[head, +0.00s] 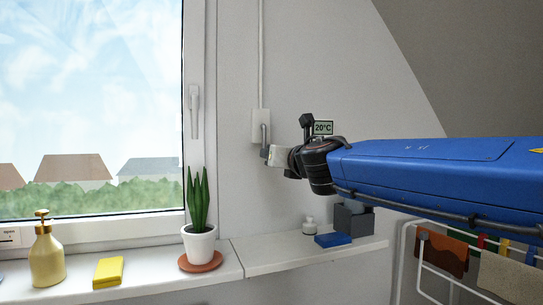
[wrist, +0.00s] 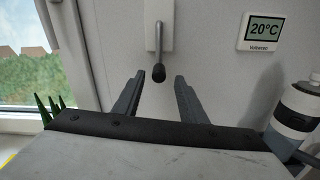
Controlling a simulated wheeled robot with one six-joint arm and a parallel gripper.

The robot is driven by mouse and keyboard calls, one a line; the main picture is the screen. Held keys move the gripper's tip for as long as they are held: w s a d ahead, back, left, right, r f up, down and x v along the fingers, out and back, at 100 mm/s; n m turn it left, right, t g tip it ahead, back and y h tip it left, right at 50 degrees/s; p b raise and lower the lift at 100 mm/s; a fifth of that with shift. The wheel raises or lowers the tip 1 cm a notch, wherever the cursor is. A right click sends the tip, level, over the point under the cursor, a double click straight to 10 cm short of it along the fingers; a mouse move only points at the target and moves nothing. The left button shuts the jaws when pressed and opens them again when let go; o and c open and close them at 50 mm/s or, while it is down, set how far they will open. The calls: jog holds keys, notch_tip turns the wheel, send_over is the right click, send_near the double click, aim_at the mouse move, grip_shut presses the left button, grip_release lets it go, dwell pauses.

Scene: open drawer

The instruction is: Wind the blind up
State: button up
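The blind's crank (wrist: 159,45) hangs from a white wall plate (head: 259,122) right of the window; its dark knob (wrist: 158,73) points down. A thin white rod or cord (head: 261,50) runs up from the plate. In the wrist view my gripper (wrist: 160,78) is open, with one finger on each side of the knob and gaps on both sides. In the head view my gripper (head: 268,153) is at the crank's lower end and partly hides it. I cannot tell whether the fingers reach the knob in depth. No blind cloth shows in the window (head: 90,100).
A potted plant (head: 198,245), yellow sponge (head: 108,272) and soap bottle (head: 47,260) stand on the sill. A shelf (head: 275,252) below my arm holds a blue block (head: 332,240) and small items. A thermostat (wrist: 264,30) is right of the crank; a drying rack (head: 450,282) stands lower right.

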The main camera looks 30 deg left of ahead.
jog(key=v, duration=1.2)
jog(key=shift+s+d, duration=0.15)
jog(key=shift+s, duration=0.05)
